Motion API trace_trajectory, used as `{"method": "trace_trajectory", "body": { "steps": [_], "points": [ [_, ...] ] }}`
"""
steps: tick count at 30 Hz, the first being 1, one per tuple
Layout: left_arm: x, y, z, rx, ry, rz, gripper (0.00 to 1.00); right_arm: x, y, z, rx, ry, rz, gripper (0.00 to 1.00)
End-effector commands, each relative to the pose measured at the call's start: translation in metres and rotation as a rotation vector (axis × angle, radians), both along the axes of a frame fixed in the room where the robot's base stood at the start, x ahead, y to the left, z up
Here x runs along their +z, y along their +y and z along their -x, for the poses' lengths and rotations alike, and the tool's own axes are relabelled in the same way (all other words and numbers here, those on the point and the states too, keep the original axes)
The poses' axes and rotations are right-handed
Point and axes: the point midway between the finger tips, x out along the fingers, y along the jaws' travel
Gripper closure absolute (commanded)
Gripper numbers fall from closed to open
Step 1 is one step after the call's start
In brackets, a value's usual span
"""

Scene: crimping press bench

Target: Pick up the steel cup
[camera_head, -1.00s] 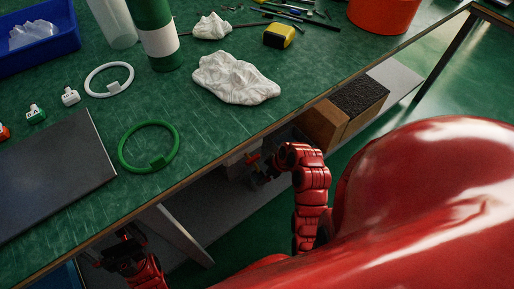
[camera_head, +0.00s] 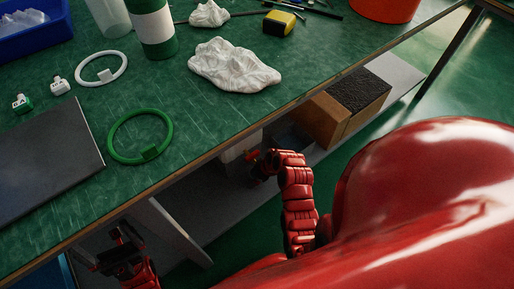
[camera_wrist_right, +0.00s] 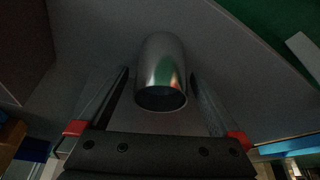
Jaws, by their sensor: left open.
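The steel cup (camera_wrist_right: 160,72) shows in the right wrist view, a shiny metal cylinder with its dark open mouth toward the camera. My right gripper (camera_wrist_right: 159,74) is open, with one finger on each side of the cup and a narrow gap visible by each. I cannot tell how deep the cup sits between the fingers. In the head view my right gripper (camera_head: 257,166) is below the bench edge, at the lower shelf, and the cup cannot be made out there. My left gripper (camera_head: 122,250) is open and low at the bottom left, beside the bench frame.
The green bench top (camera_head: 210,115) lies above my right gripper. A brown block with a dark top (camera_head: 340,105) stands on the lower shelf (camera_head: 405,78) to the right.

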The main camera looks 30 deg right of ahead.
Motion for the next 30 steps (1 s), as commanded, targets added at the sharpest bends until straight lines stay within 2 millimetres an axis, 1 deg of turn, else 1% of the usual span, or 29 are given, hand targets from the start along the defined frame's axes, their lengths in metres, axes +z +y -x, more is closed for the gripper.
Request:
{"method": "trace_trajectory", "body": {
  "steps": [1,2,3,5,6,8,9,11,12,16,25,30],
  "points": [
    [0.0,0.0,0.0,0.0,0.0,0.0,0.0,0.0,0.0,0.0,0.0,0.0,-0.001,0.09],
    [0.0,0.0,0.0,0.0,0.0,0.0,0.0,0.0,0.0,0.0,0.0,0.0,-0.001,0.14],
    [0.0,0.0,0.0,0.0,0.0,0.0,0.0,0.0,0.0,0.0,0.0,0.0,-0.001,0.22],
    [0.0,0.0,0.0,0.0,0.0,0.0,0.0,0.0,0.0,0.0,-0.001,0.001,-0.001,0.32],
    [0.0,0.0,0.0,0.0,0.0,0.0,0.0,0.0,0.0,0.0,-0.001,0.001,-0.001,0.4],
    [0.0,0.0,0.0,0.0,0.0,0.0,0.0,0.0,0.0,0.0,-0.001,0.001,-0.001,0.5],
    [0.0,0.0,0.0,0.0,0.0,0.0,0.0,0.0,0.0,0.0,-0.001,0.001,-0.001,0.58],
    [0.0,0.0,0.0,0.0,0.0,0.0,0.0,0.0,0.0,0.001,-0.001,0.001,-0.001,0.68],
    [0.0,0.0,0.0,0.0,0.0,0.0,0.0,0.0,0.0,0.0,0.0,0.002,-0.001,0.76],
    [0.0,0.0,0.0,0.0,0.0,0.0,0.0,0.0,0.0,0.001,0.0,0.002,-0.001,0.99],
    [0.001,0.0,0.0,0.0,0.001,0.001,0.0,0.002,0.0,0.001,0.0,0.002,-0.001,1.0],
    [0.011,0.0,-0.001,-0.001,0.008,0.01,0.0,0.014,0.001,0.001,0.0,0.001,-0.002,1.0]
  ]
}}
